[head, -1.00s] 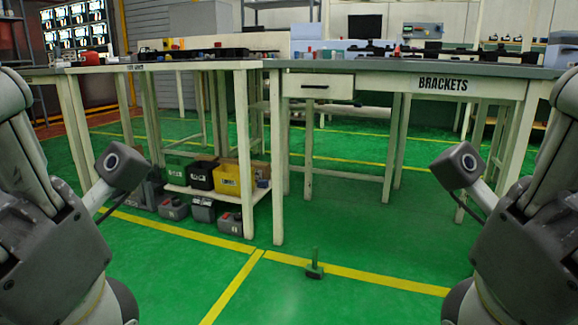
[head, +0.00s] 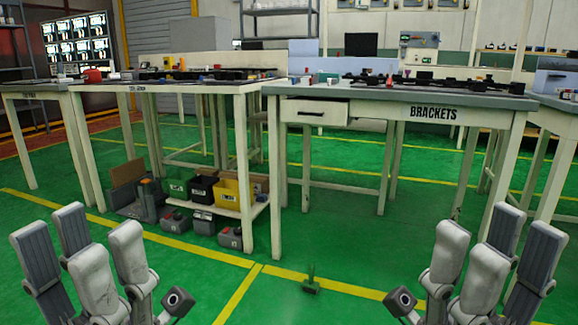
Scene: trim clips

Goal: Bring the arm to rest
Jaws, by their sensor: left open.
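My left gripper (head: 82,250) stands at the lower left of the head view, its grey fingers pointing up and spread apart. It is open with nothing between the fingers. My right gripper (head: 492,255) stands at the lower right in a similar raised pose. Its fingers also look spread, and I see nothing held in them. Both grippers are over the floor in front of the tables and appear clear of them.
The table marked BRACKETS (head: 372,98) and a lighter table (head: 190,88) stand ahead, with parts on top. Coloured bins (head: 226,191) sit on a low shelf. The floor between the grippers is otherwise clear.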

